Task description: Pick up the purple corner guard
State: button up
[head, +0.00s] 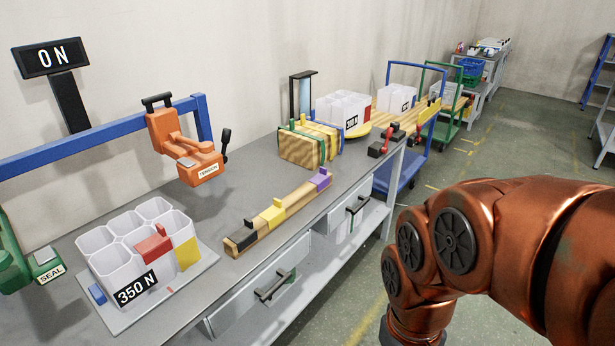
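The purple corner guard (320,180) sits at the far right end of a wooden bar (263,228) on the grey workbench (225,208). It has a small raised tab on top. A yellow guard (274,214) sits near the middle of the bar and a black guard (240,240) at its near left end. My copper arm fills the lower right, to the right of the bench and apart from the guards. My gripper is out of the frame, so its state does not show.
White hexagonal cells marked 350 N (120,275) stand on a tray at the near left. An orange TENSION tool (185,145) hangs from a blue rail above the bench. Strapped wooden blocks (308,148) stand behind the bar. The bench's front edge runs close beside the bar.

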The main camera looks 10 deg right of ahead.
aim_at(321, 179)
jog(key=u, duration=0.35)
jog(key=i, duration=1.25)
